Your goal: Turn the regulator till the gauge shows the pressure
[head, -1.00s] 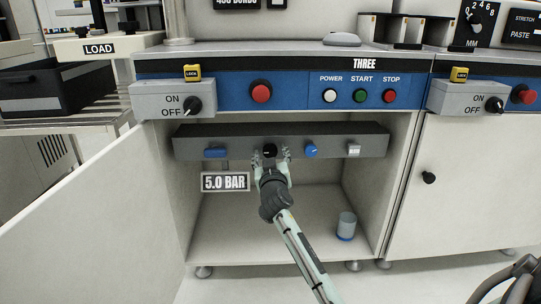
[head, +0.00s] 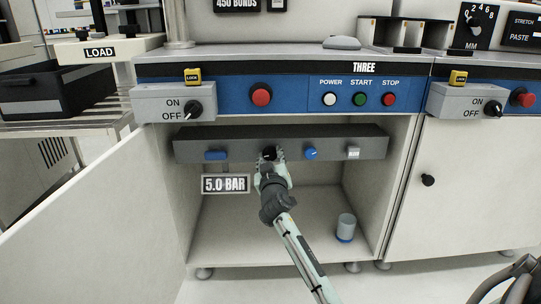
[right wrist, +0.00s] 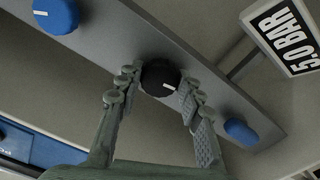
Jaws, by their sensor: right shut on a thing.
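A black knob with a white mark (right wrist: 160,77) sits on a grey bar (head: 335,141) inside the open cabinet under the panel marked THREE; it is the likely regulator. My right gripper (head: 270,155) is shut on this knob, one finger on each side, as the right wrist view (right wrist: 158,98) shows. A sign reading 5.0 BAR (head: 226,184) hangs below the bar at left. I cannot make out a gauge dial or needle.
Blue knobs flank the black knob, left (head: 215,155) and right (head: 311,153). A small white-labelled part (head: 353,153) is at the bar's right. A grey-and-blue cylinder (head: 346,228) stands on the cabinet floor. The open door (head: 95,215) stands at left.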

